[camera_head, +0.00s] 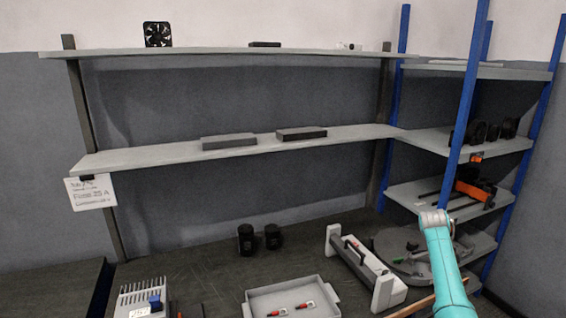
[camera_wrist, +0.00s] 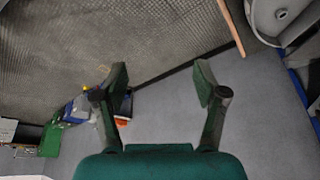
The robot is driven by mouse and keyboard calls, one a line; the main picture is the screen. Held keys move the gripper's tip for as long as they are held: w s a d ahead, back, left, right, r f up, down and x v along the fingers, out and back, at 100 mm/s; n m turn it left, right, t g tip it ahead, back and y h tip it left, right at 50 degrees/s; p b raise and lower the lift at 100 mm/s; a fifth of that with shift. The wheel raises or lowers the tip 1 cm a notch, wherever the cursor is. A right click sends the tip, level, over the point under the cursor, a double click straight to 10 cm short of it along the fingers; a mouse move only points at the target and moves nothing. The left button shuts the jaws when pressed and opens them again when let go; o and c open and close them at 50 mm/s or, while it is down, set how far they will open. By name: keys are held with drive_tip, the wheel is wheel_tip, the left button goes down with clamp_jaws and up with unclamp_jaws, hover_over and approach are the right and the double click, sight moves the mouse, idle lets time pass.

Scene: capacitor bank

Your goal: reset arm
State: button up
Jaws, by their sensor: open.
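My gripper (camera_wrist: 162,88) shows in the wrist view with its two fingers spread apart and nothing between them. It points down over the edge between a dark textured surface (camera_wrist: 120,40) and the grey floor (camera_wrist: 180,125). In the head view my teal arm link (camera_head: 443,265) rises at the lower right, in front of the blue-post shelf. The gripper itself does not show in the head view.
A dark workbench (camera_head: 190,268) holds two black cylinders (camera_head: 246,239), a grey tray (camera_head: 262,297) with small red-and-white parts, and a white-ended device (camera_head: 365,268). Wall shelves (camera_head: 180,150) hang above. A shelf rack with blue posts (camera_head: 465,100) stands at the right.

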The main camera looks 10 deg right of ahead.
drive_tip(key=s+a+f+n+t, duration=0.25)
drive_tip(key=a+f, duration=0.35)
drive_tip(key=f, duration=0.6)
drive_tip(key=s+a+f+n+t, duration=0.2)
drive_tip(key=s+a+f+n, duration=0.3)
drive_tip(key=f, duration=0.7)
drive_tip(key=s+a+f+n+t+y, duration=0.1)
drive_tip(key=s+a+f+n+t, duration=0.1)
drive_tip(key=s+a+f, duration=0.4)
drive_tip(key=s+a+f+n+t, duration=0.2)
drive_tip(key=s+a+f+n, duration=0.1)
drive_tip(key=s+a, duration=0.65)
drive_tip(key=s+a+r+n+t+y, duration=0.15)
drive_tip(key=s+a+r, duration=0.25)
drive_tip(key=s, duration=0.6)
drive_tip(key=s+a+r+n+t, duration=0.25)
drive_tip(key=s+a+r, duration=0.2)
drive_tip(key=s, duration=0.55)
drive_tip(key=s+a+r+n+t, duration=0.1)
drive_tip(key=s+r, duration=0.3)
drive_tip(key=r, duration=0.4)
drive_tip(key=s+a+r+n+t+y, duration=0.1)
drive_tip(key=s+r+n, duration=0.2)
drive_tip(key=s+r, duration=0.2)
drive_tip(key=s+a+r+n+t, duration=0.1)
drive_tip(key=s+r, duration=0.4)
drive_tip(key=r, duration=0.6)
drive_tip(key=shift+s+a+r+n+t+y, duration=0.15)
drive_tip(key=shift+s+a+n+t+y, duration=0.1)
drive_tip(key=shift+a+n+t+y, duration=0.15)
